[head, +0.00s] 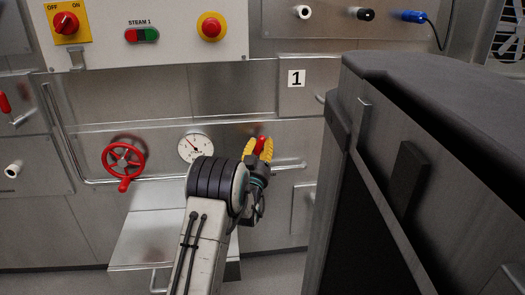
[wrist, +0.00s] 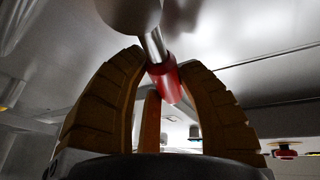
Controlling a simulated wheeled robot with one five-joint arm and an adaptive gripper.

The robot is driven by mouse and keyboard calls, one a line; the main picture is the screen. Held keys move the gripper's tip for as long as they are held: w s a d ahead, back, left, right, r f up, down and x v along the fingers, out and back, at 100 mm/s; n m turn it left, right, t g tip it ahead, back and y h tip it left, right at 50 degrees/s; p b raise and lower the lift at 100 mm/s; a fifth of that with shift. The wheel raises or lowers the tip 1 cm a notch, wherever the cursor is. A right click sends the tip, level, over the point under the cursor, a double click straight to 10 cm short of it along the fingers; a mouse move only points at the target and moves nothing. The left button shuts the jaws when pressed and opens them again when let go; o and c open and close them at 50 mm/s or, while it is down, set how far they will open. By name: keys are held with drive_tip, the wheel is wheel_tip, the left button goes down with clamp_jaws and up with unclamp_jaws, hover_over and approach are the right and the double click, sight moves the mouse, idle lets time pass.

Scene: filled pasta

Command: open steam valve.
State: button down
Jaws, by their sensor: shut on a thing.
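A small red-gripped lever (head: 262,143) stands out from the steel wall, right of the round gauge, with its base mostly hidden behind my gripper in the head view. The wrist view shows its red grip (wrist: 163,82) on a short metal rod, leading to a rounded grey body (wrist: 130,12). My gripper (head: 259,150) has its yellow fingers on both sides of the red grip and is shut on it. Both fingers (wrist: 162,64) also show in the wrist view. I cannot tell from the frames how far the lever is turned.
A red handwheel (head: 123,158) and a gauge (head: 195,148) are on the wall to the left. Above is a control panel (head: 180,50) labelled STEAM 1, with a red stop button (head: 211,27). A large dark-topped metal unit (head: 430,80) fills the right side, close to my arm.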

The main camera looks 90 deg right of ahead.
drive_tip(key=shift+r, duration=0.2)
drive_tip(key=c, duration=0.8)
unclamp_jaws()
drive_tip(key=shift+f, duration=0.1)
drive_tip(key=shift+w+a, duration=0.1)
drive_tip(key=v, duration=1.1)
drive_tip(key=shift+a+f, duration=0.2)
drive_tip(key=shift+a, duration=0.2)
